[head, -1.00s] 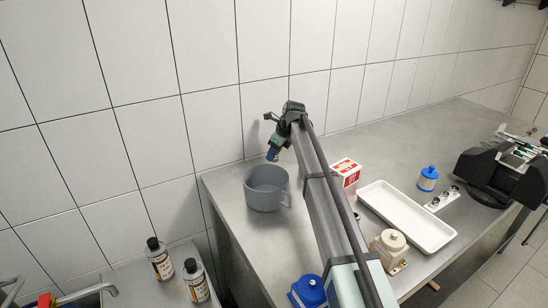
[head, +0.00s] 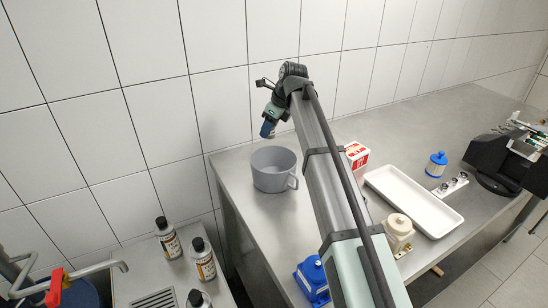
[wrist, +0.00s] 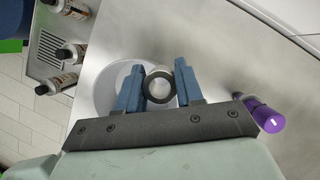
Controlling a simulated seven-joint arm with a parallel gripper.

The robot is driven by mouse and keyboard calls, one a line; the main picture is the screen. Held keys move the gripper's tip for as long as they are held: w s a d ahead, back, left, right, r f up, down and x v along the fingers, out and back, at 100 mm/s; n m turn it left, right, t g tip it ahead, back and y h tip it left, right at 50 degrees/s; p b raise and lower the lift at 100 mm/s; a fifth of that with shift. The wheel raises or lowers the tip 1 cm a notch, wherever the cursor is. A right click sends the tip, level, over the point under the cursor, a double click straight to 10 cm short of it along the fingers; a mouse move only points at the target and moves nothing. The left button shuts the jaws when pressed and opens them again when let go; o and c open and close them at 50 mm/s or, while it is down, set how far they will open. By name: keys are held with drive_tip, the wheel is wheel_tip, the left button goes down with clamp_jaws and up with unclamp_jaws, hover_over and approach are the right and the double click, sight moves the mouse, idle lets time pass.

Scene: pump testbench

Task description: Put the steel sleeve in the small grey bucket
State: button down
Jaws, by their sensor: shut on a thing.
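The small grey bucket (head: 274,170) stands on the steel bench near its left end, with its handle toward the lower right. My gripper (head: 268,130) is above the bucket in the head view, near the tiled wall. In the wrist view, my gripper (wrist: 159,88) has its blue fingers shut on the steel sleeve (wrist: 159,99), seen end-on as a ring. The bucket's pale inside (wrist: 108,92) shows below and left of the sleeve there, partly hidden by the fingers. The sleeve itself is too small to make out in the head view.
A red-and-white box (head: 356,154), a white tray (head: 412,202), a beige pump part (head: 398,228) and a blue part (head: 312,277) sit on the bench right of or near my arm. Several bottles (head: 167,238) stand on the lower sink surface at left. A purple-capped item (wrist: 266,117) shows in the wrist view.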

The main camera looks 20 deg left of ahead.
drive_tip(key=s+d+f, duration=0.1)
drive_tip(key=s+d, duration=0.2)
drive_tip(key=s, duration=0.3)
approach(273, 170)
drive_tip(key=shift+s+a+f, duration=0.45)
drive_tip(key=shift+s+f, duration=0.15)
drive_tip(key=shift+f, duration=0.3)
drive_tip(key=shift+s+a+f, duration=0.4)
drive_tip(key=shift+s+f, duration=0.15)
drive_tip(key=shift+f, duration=0.3)
drive_tip(key=shift+s+a+f, duration=0.45)
drive_tip(key=shift+s+f, duration=0.15)
drive_tip(key=shift+f, duration=0.3)
drive_tip(key=c, duration=0.7)
unclamp_jaws()
drive_tip(key=shift+f, duration=0.1)
drive_tip(key=v, duration=1.2)
drive_tip(key=shift+s+r, duration=0.1)
drive_tip(key=shift+r, duration=0.1)
drive_tip(key=shift+a, duration=0.1)
